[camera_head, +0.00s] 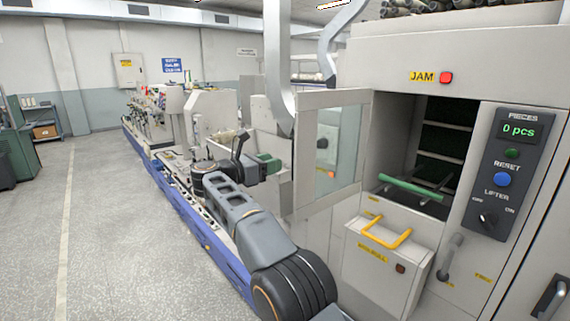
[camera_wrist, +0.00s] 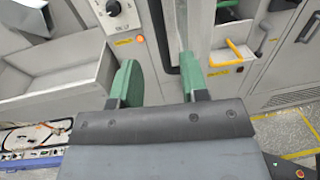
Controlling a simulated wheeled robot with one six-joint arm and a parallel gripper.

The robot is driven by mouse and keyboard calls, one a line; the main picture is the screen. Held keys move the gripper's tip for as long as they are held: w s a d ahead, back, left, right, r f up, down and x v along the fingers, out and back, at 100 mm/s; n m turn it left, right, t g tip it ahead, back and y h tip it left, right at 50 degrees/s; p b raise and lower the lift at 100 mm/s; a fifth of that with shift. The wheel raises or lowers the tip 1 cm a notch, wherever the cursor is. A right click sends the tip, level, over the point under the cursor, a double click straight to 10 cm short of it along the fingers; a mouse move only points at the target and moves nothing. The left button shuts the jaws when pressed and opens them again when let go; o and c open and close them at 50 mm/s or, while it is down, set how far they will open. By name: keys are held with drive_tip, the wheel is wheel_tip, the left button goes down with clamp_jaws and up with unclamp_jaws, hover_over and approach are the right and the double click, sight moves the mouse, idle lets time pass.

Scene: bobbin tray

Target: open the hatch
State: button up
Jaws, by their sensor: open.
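The hatch (camera_head: 328,150) is a pale-framed panel with a clear window. It stands swung out from the machine front, and the dark opening (camera_head: 425,150) to its right is uncovered. My gripper (camera_head: 268,163) is on the left side of the hatch in the head view, its green fingers pointing towards the frame. In the wrist view my gripper (camera_wrist: 158,78) is open, with its two green fingers apart. Upright strips show beyond and between the fingers; I cannot tell whether any finger touches the hatch. No held object is visible.
A green bar (camera_head: 412,188) lies across the opening's lower part. Below are a bin with a yellow handle (camera_head: 385,234) and a grey lever (camera_head: 450,256). A control panel (camera_head: 500,172) is at right. A metal duct (camera_head: 279,65) hangs left of the hatch. The left floor (camera_head: 110,220) is clear.

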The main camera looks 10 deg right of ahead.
drive_tip(key=shift+v, duration=2.75)
